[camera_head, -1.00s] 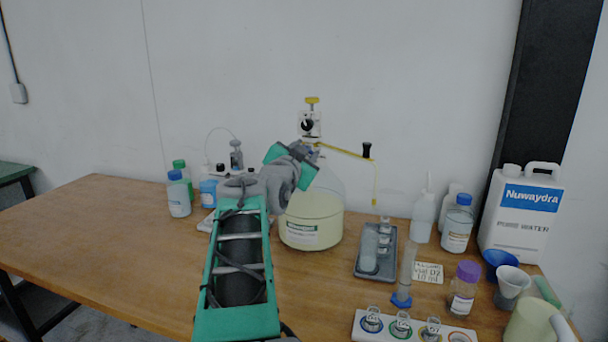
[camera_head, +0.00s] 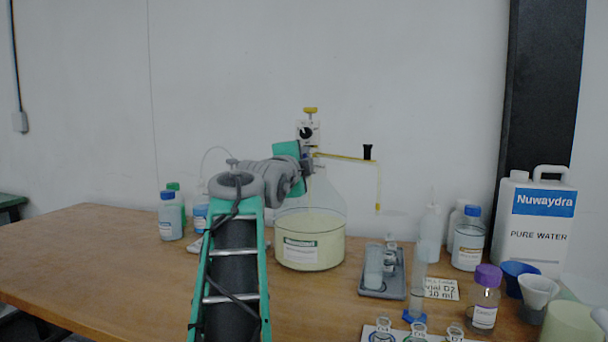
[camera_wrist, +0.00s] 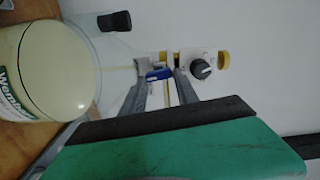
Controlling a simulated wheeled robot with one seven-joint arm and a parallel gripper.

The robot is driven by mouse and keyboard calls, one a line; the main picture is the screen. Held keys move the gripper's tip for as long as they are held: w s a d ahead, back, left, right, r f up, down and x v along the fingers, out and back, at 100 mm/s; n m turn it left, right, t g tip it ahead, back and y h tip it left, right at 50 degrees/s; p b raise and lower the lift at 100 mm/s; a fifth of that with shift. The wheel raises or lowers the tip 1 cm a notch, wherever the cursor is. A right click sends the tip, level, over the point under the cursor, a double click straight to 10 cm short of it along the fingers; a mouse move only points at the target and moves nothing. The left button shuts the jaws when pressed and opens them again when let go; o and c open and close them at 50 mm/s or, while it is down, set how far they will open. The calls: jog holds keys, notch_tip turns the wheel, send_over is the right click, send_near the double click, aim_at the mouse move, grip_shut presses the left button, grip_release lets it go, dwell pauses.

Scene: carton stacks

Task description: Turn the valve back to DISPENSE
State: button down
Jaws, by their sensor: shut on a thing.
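The dispenser bottle (camera_head: 310,252) holds pale yellow liquid and stands on the table, with a white dispenser head and round black knob (camera_head: 306,132) above it. A yellow outlet tube (camera_head: 345,157) runs right from the head and bends down. In the wrist view, the blue valve lever (camera_wrist: 160,73) sits between my gripper's fingertips (camera_wrist: 162,77), below the black knob (camera_wrist: 200,68). My gripper (camera_head: 309,158) is shut on the lever, at the bottle's neck. The lever is mostly hidden in the head view, and I cannot read any valve marking.
A grey tray (camera_head: 383,285) with vials stands right of the bottle. A measuring cylinder (camera_head: 419,270), a purple-capped bottle (camera_head: 485,297) and a large water jug (camera_head: 538,222) are further right. The table's left side (camera_head: 80,245) is clear.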

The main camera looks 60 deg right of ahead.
jog(key=shift+f+m+b, duration=0.15)
jog(key=shift+m+b, duration=0.45)
jog(key=shift+m, duration=0.2)
jog(key=c, duration=0.9)
grip_release()
jog(key=shift+a, duration=0.1)
jog(key=a, duration=0.5)
jog(key=s+a, duration=0.1)
jog(key=a, duration=0.1)
jog(key=shift+s+a, duration=0.1)
jog(key=shift+a, duration=0.15)
